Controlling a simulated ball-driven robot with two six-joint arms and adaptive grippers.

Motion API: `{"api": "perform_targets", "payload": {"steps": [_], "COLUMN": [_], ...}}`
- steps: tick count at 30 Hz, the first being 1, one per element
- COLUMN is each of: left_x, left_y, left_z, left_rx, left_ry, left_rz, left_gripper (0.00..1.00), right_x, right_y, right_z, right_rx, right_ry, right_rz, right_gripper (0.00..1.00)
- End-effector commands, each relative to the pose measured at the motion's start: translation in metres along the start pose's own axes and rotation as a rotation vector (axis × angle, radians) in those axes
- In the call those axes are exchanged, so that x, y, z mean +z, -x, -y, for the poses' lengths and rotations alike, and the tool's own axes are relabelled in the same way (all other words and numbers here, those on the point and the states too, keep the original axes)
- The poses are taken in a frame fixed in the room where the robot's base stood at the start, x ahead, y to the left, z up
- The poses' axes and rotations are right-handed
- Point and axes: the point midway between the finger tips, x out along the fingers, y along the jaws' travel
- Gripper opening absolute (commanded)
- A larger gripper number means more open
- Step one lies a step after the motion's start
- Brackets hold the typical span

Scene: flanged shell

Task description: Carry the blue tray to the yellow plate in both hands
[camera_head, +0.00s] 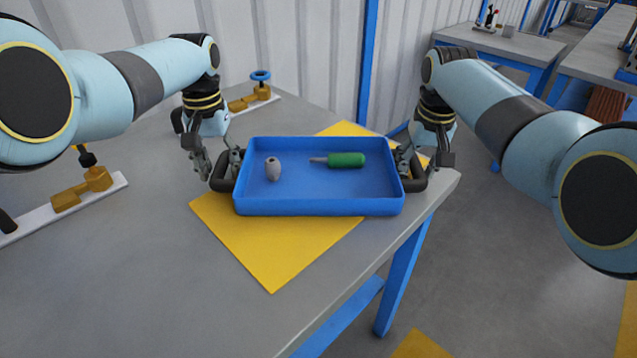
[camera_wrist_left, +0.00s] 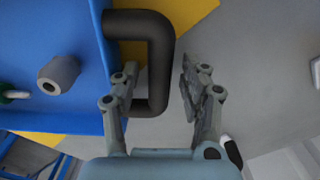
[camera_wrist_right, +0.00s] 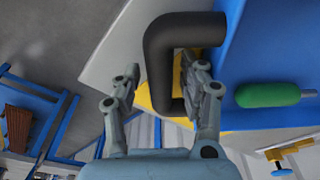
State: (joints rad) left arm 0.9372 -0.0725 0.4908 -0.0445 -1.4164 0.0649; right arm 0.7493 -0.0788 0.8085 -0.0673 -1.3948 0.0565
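The blue tray (camera_head: 320,207) appears level over the yellow plate (camera_head: 270,255) on the grey table; I cannot tell whether it touches the plate. In the tray lie a grey rounded part (camera_head: 272,169) and a green-handled screwdriver (camera_head: 345,160). Dark handles stick out at both ends. My left gripper (camera_wrist_left: 158,72) is open, its fingers on either side of the left handle (camera_wrist_left: 165,45), with a gap outside the bar. My right gripper (camera_wrist_right: 160,75) is open, its fingers on either side of the right handle (camera_wrist_right: 158,50), also with a gap.
The table's right edge (camera_head: 400,245) runs close to the tray's right end. Brass valve fittings on white strips stand at the left (camera_head: 80,192) and back (camera_head: 255,98). The table's front left is clear. A second table (camera_head: 500,42) stands at the back right.

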Motion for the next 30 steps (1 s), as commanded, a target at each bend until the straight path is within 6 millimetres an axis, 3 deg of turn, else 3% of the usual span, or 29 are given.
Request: {"api": "perform_targets", "payload": {"steps": [8,13,17,24,30], "left_x": [0.000,-0.002,-0.001,-0.001,-0.001], "left_y": [0.001,0.012,0.032,0.089,0.115], "left_z": [0.000,0.000,0.000,0.000,0.000], "left_rx": [0.000,0.000,0.001,0.000,0.000], "left_ry": [0.000,0.000,0.000,0.000,0.000], "left_rz": [-0.001,-0.004,-0.005,-0.004,-0.001], "left_gripper": [0.48,0.48,0.48,0.48,0.48], "right_x": [0.000,0.000,0.000,0.000,0.000], "right_y": [0.000,0.000,0.000,0.000,0.000], "right_z": [0.000,0.000,0.000,0.000,0.000], "right_rx": [0.000,-0.001,-0.001,0.000,0.000], "right_ry": [0.001,0.001,0.001,0.001,0.001], "right_rz": [0.001,0.001,0.001,0.001,0.001], "right_gripper": [0.46,0.46,0.46,0.46,0.46]}}
